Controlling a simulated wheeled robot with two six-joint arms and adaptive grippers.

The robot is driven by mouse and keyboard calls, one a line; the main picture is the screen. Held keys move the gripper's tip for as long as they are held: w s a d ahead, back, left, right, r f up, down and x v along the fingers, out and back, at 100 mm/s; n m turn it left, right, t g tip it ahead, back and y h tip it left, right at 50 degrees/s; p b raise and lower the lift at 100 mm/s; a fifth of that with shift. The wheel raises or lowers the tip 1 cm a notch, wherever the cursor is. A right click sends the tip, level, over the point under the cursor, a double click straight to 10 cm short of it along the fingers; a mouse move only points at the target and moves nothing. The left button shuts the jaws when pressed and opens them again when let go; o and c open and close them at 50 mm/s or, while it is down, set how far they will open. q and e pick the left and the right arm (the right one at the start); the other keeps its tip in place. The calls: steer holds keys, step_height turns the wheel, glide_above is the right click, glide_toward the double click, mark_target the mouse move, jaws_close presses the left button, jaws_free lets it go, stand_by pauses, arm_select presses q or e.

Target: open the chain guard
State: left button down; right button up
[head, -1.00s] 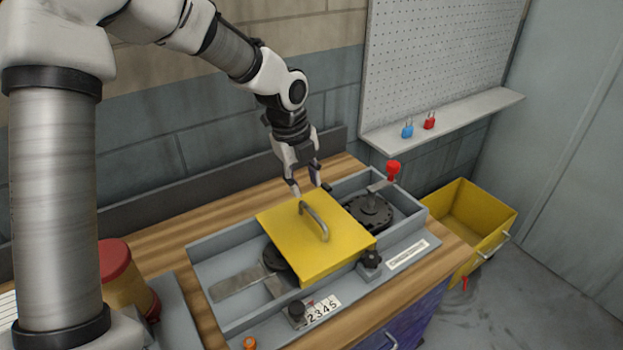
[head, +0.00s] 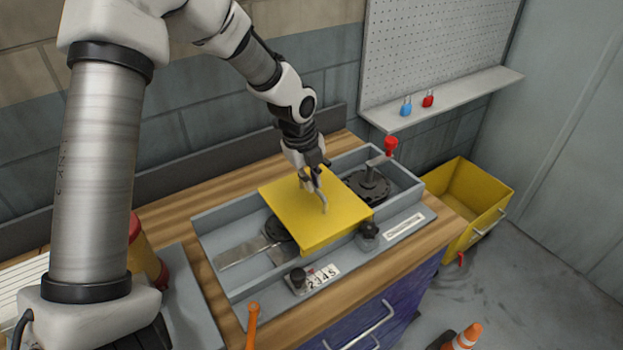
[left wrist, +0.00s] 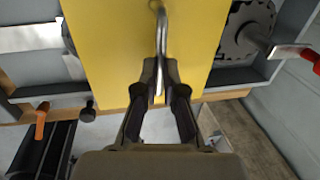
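The chain guard is a yellow plate-like cover (head: 285,210) lying flat over the middle of a grey channel on the bench. It also fills the middle of the left wrist view (left wrist: 112,55). Its bent metal handle (left wrist: 161,35) stands up from the top and also shows in the head view (head: 323,203). My left gripper (head: 317,182) is at the handle, just above the guard. In the left wrist view its fingers (left wrist: 160,76) are close together with the handle between them, and no clear gap shows. The part under the guard is hidden. My right gripper is not in view.
Dark round sprocket (head: 368,185) and red-knobbed lever (head: 390,147) are right of the guard. A black knob (head: 368,230) and number plate (head: 323,278) line the front. An orange-handled part (head: 252,322) is front left. A yellow bin (head: 480,205) stands beyond the bench.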

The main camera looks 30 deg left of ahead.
mark_target(301, 204)
arm_select(q)
steer(key=shift+f, duration=0.1)
steer(key=c, duration=1.2)
jaws_free()
steer(key=shift+s+a, duration=0.1)
steer(key=shift+s, duration=0.25)
steer(key=shift+w+a+f, duration=0.1)
steer(key=shift+a, duration=0.05)
steer(key=shift+w+f, duration=0.15)
steer(key=shift+w, duration=0.2)
step_height(301, 204, up, 12)
steer(key=s+a, duration=0.1)
steer(key=s, duration=0.1)
steer(key=shift+f, duration=0.15)
steer(key=shift+s, duration=0.1)
